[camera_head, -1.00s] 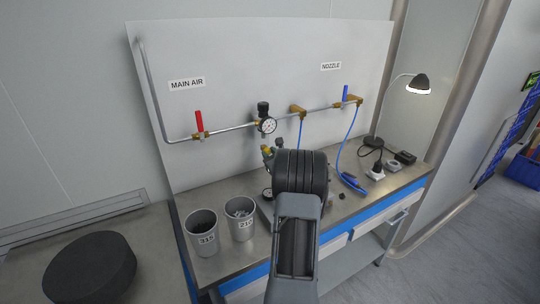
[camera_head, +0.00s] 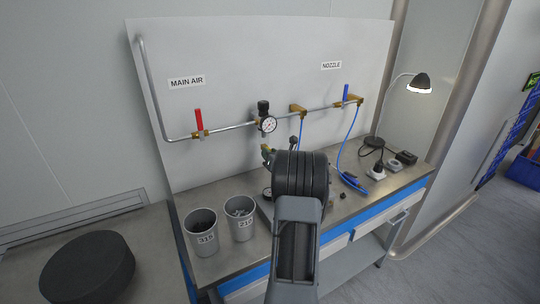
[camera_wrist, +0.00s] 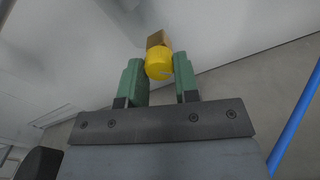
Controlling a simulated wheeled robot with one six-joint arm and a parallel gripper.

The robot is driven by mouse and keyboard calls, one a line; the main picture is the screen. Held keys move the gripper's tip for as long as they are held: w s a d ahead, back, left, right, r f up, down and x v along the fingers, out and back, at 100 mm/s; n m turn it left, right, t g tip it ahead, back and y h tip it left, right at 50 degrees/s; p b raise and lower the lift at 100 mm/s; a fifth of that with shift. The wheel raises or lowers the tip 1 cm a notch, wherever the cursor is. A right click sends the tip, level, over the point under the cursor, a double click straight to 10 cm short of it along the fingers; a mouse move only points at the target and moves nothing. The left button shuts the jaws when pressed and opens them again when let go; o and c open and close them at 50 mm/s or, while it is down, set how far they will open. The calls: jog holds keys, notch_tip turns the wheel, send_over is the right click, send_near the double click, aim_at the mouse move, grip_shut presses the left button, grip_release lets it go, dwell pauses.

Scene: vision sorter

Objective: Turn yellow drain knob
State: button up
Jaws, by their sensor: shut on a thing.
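The yellow drain knob (camera_wrist: 159,65) sits between the green fingers of my gripper (camera_wrist: 160,80) in the wrist view. A brass-coloured fitting (camera_wrist: 156,38) shows just beyond the knob. My gripper is shut on the knob, near the fingertips. In the head view my dark arm covers the knob and most of the gripper. A small brass and dark part (camera_head: 267,152) shows just left of my arm there.
The back panel carries a red-handled valve (camera_head: 199,120), a pressure gauge (camera_head: 267,125) and a blue-handled valve (camera_head: 346,93). Two grey cups, 315 (camera_head: 201,238) and 210 (camera_head: 240,222), stand on the bench left of my arm. A blue hose (camera_head: 350,140) hangs to the right.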

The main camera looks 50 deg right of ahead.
jog(key=shift+a+r+m+p, duration=0.1)
jog(key=shift+m+p, duration=1.1)
jog(key=shift+m, duration=3.3)
jog(key=o, duration=0.9)
jog(key=shift+o, duration=0.2)
jog(key=b+v, duration=0.1)
jog(key=v, duration=1.2)
jog(key=shift+s+b, duration=0.35)
